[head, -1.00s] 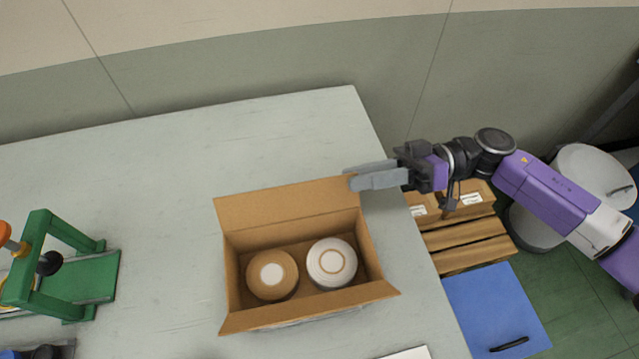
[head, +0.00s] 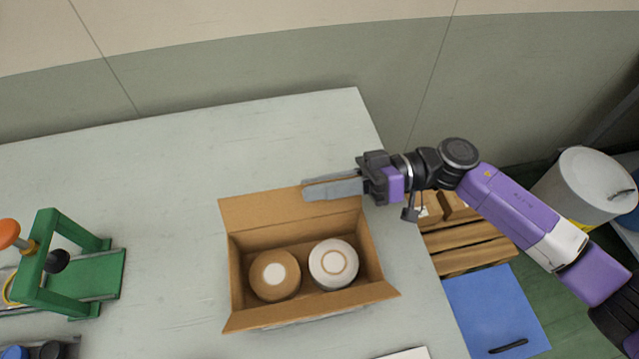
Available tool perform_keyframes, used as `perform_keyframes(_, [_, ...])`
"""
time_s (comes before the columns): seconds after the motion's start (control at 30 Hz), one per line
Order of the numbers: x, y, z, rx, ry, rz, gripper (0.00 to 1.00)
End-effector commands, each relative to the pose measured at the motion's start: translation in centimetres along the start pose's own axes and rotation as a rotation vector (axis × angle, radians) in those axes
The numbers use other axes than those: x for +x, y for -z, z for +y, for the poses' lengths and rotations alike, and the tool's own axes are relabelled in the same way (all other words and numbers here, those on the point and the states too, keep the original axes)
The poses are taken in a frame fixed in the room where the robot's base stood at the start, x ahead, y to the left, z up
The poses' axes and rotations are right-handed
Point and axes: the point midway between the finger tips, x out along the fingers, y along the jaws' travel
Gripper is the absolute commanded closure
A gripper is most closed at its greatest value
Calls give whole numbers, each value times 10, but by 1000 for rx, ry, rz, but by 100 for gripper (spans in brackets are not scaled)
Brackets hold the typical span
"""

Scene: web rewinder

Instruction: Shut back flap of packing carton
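The open packing carton (head: 234,287) stands on the table and holds two rolls, a brown one (head: 262,288) and a white one (head: 333,281). Its back flap (head: 262,211) stands up and leans outward. The front flap (head: 311,307) is folded out. My gripper (head: 305,190) reaches in from the right at the top edge of the back flap, its long grey fingers pointing left and overlapping the flap's right half. The fingers appear close together with nothing seen between them. I cannot tell whether they touch the flap.
A green stand (head: 85,275) with an orange knob is at the left of the table (head: 170,170). The table behind and left of the carton is clear. Beyond the right edge are a wooden pallet (head: 465,245), a blue panel (head: 495,310) and a white drum (head: 590,185).

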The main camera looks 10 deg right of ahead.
Motion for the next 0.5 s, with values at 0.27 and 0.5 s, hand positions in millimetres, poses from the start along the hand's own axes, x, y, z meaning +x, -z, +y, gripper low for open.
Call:
perform_keyframes(0.27, [0, 0, 0, 0, 0, 0, 100])
perform_keyframes(0.5, [0, 0, 0, 0, -1, 0, 100])
